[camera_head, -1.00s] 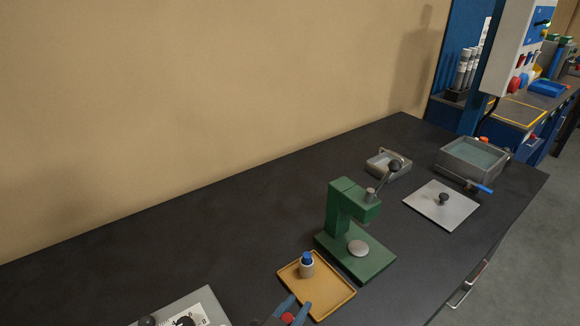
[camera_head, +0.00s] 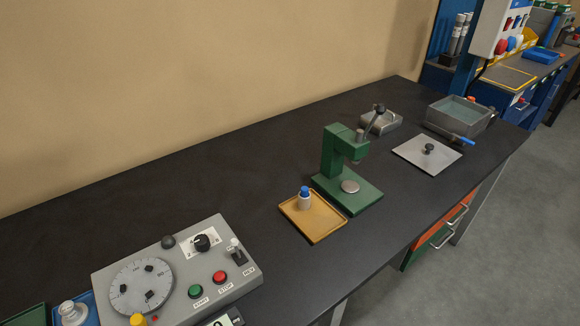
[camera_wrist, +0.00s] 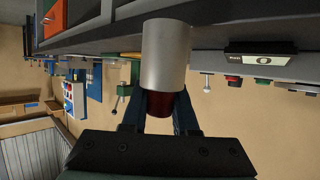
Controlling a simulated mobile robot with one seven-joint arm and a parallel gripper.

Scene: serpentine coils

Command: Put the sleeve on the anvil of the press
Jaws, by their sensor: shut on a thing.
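My gripper (camera_wrist: 164,96) is shut on a silver cylinder with a dark red end, which I take for the sleeve (camera_wrist: 166,52). The red end sits between the fingers and the silver part sticks out beyond them. The gripper is not in the head view. The green press (camera_head: 334,150) stands on the dark bench in the head view. Its anvil, a pale round disc (camera_head: 349,186), is bare on the press base. A second, pale cylinder with a blue top (camera_head: 305,200) stands upright on the tan tray (camera_head: 318,223) beside the press.
A grey control box with a dial (camera_head: 220,262) stands front left. The bench behind the tray is clear.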

